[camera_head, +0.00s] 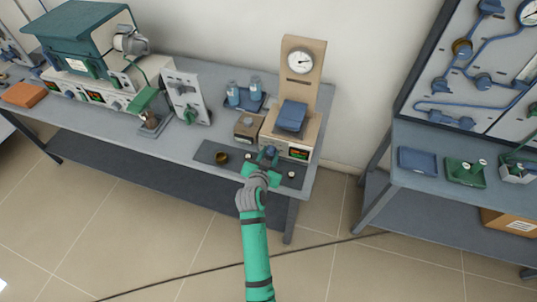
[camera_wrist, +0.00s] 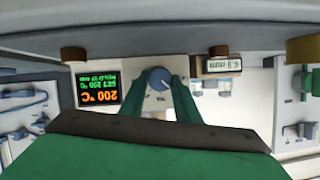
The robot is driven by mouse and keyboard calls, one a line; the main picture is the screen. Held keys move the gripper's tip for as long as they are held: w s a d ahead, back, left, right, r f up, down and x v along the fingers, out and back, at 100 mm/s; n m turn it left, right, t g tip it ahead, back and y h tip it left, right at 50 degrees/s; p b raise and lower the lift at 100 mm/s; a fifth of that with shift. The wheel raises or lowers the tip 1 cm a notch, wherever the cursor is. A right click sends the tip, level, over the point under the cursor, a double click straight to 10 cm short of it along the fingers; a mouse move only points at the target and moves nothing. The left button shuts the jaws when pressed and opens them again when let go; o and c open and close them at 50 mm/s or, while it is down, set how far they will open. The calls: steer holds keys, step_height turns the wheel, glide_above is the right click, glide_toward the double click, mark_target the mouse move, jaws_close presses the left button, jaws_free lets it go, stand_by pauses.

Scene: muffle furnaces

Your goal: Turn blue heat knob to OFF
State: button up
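The blue heat knob (camera_wrist: 160,78) sits on a pale front panel in the wrist view, with a small light mark on its face. In the head view the knob (camera_head: 270,151) is on the front of a beige unit (camera_head: 310,125) and partly hidden by my gripper (camera_head: 264,165). In the wrist view my gripper's green fingers (camera_wrist: 163,88) are apart, one on each side of the knob. I cannot tell whether they touch it.
The beige unit carries a round gauge (camera_head: 301,61) and a blue block (camera_head: 291,115). A dark mat (camera_head: 207,153) with a brass cup (camera_head: 222,157) lies at the table's front edge. A brown box (camera_head: 247,127) and blue bottles (camera_head: 233,93) stand left.

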steer(key=shift+w+d, duration=0.1)
steer(key=shift+a, duration=0.4)
steer(key=n+h, duration=0.2)
steer(key=n, duration=0.1)
steer(key=shift+g, duration=0.3)
steer(key=n+h, duration=0.2)
steer(key=shift+a+f+n, duration=0.1)
steer(key=shift+a+n, duration=0.05)
steer(key=shift+n, duration=0.45)
steer(key=shift+w, duration=0.1)
